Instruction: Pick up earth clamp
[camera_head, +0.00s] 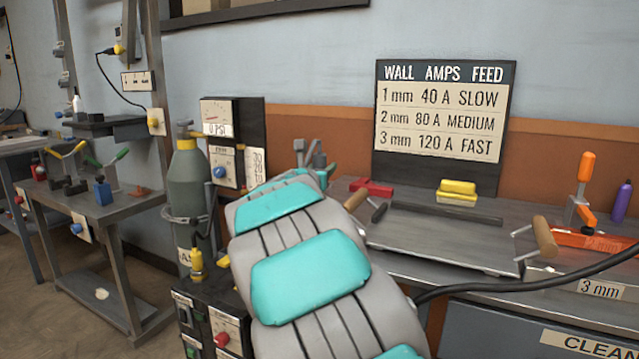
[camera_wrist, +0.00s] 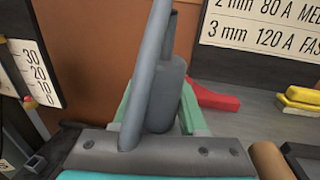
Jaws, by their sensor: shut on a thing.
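My gripper (camera_head: 312,168) shows past the end of my grey and teal arm in the head view, above the left end of the bench. In the wrist view, its green fingers (camera_wrist: 156,112) stand on both sides of a dark grey piece with a long bar, which looks like the earth clamp (camera_wrist: 167,88). My gripper is shut on it. In the head view, part of the earth clamp (camera_head: 299,151) shows grey at the fingertips. My arm and wrist hide its lower part, so I cannot tell whether it touches the bench.
A gas cylinder (camera_head: 188,178) and gauge panel (camera_head: 222,118) stand left. A black cable (camera_head: 500,287) crosses the bench front.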

